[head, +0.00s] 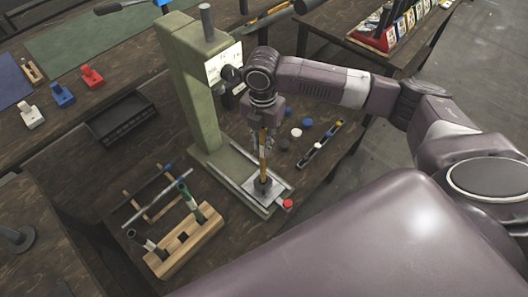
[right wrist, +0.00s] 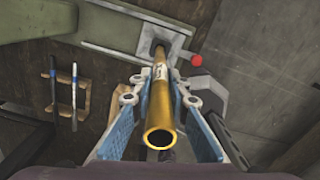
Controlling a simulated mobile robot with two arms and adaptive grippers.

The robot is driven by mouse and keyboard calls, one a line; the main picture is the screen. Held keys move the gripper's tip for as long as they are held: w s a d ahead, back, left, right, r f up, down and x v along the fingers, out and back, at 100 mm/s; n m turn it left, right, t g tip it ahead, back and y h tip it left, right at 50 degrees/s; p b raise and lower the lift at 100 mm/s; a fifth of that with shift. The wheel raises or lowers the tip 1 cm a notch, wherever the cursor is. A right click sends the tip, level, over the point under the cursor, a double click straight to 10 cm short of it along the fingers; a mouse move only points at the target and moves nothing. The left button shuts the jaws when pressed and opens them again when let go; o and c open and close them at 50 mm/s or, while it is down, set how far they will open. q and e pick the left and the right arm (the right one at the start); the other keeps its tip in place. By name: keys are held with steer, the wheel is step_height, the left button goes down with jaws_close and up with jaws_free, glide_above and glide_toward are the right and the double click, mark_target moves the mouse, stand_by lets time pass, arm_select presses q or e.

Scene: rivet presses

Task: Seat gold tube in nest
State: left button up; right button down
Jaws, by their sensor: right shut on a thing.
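The gold tube (head: 263,150) stands roughly upright in my right gripper (head: 264,138). The dark nest (head: 263,185) sits on a light plate on the green press base. The tube's lower end meets the nest in the head view; how deep it sits cannot be told. In the right wrist view, the gold tube (right wrist: 160,108) runs between the blue-padded fingers of my right gripper (right wrist: 160,98), its open end toward the camera. Its far end reaches the nest (right wrist: 158,45). My left gripper is not in view.
The green press column (head: 190,90) rises just behind and left of the gripper. A red knob (head: 288,204) is at the plate's front corner. A wooden rack (head: 184,240) with tubes stands front left. Small caps (head: 296,132) and a narrow tray (head: 320,145) lie to the right.

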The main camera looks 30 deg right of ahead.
mark_target(263, 154)
steer(key=shift+f, duration=2.65)
steer(key=c, duration=1.8)
jaws_free()
steer(key=shift+c, duration=0.2)
step_height(263, 154, up, 12)
steer(key=shift+r, duration=0.15)
